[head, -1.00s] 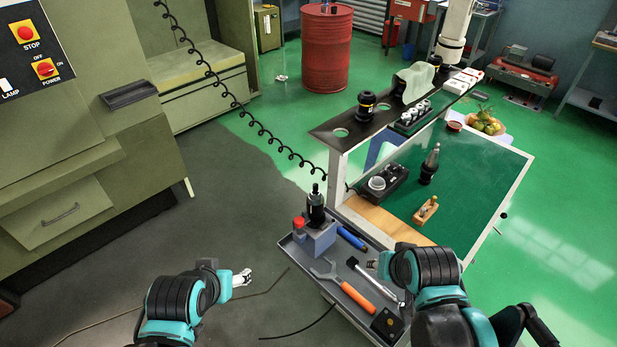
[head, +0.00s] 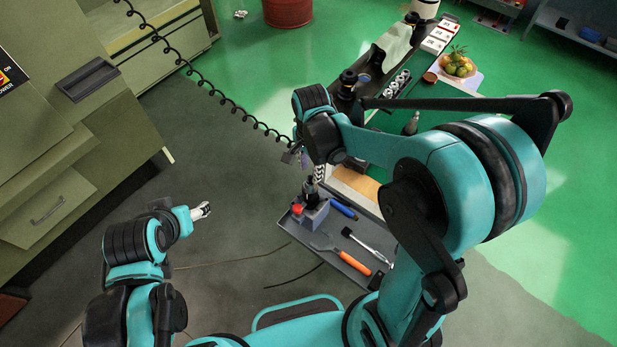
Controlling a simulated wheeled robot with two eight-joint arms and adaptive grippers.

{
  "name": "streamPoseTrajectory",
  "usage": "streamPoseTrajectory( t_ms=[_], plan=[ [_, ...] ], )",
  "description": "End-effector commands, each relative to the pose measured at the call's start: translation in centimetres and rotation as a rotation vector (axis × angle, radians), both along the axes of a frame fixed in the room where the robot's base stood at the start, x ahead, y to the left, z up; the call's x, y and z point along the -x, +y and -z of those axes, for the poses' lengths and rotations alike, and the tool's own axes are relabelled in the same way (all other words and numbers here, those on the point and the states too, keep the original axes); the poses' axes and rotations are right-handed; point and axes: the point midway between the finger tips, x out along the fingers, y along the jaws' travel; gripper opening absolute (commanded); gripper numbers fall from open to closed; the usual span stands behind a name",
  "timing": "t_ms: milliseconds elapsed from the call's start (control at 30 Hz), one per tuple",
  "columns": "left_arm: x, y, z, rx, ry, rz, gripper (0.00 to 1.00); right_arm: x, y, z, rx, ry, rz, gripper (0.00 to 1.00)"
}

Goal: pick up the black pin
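A dark upright piece (head: 310,191), which looks like the black pin, stands in a blue-grey block (head: 314,216) at the back left of the cart's lower tray. My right arm reaches across the cart. Its gripper (head: 320,173) points down just above the dark piece, its fingers small and partly hidden by my wrist. I cannot tell whether they touch the piece or how far apart they are. My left gripper (head: 202,210) is out over the floor, left of the cart, with nothing seen in it. Its finger gap is too small to judge.
The tray (head: 350,266) also holds a red-capped item (head: 297,209), a blue cylinder (head: 343,210), an orange-handled tool (head: 353,262) and a hammer-like tool (head: 368,243). The floor at left is free.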

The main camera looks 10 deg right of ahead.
Motion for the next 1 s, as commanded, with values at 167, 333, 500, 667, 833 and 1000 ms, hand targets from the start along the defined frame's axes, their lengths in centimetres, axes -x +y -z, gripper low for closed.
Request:
streamPoseTrajectory(
  t_ms=[167, 333, 500, 667, 833, 1000],
  plan=[
    [0.0, 0.0, 0.1, 0.000, 0.000, 0.000, 0.63, 0.0, -0.1, 2.8, 0.000, -0.001, -0.001, 0.37],
    [0.0, 0.0, 0.3, 0.000, 0.000, 0.000, 0.63, 0.0, -0.1, 4.5, 0.000, -0.001, -0.001, 0.37],
    [0.0, 0.0, 0.2, 0.000, 0.000, 0.000, 0.63, 0.0, -0.1, 4.6, 0.000, -0.001, -0.001, 0.37],
    [0.0, 0.0, 0.2, 0.000, 0.000, 0.000, 0.63, 0.0, -0.1, 4.6, 0.000, -0.001, -0.001, 0.14],
    [0.0, 0.0, 0.2, 0.000, 0.000, 0.000, 0.63, 0.0, -0.1, 4.6, -0.001, -0.002, -0.001, 0.00],
    [0.0, 0.0, 0.2, 0.000, 0.000, 0.000, 0.63, 0.0, -0.1, 4.6, -0.001, -0.002, -0.001, 0.00]
  ],
)
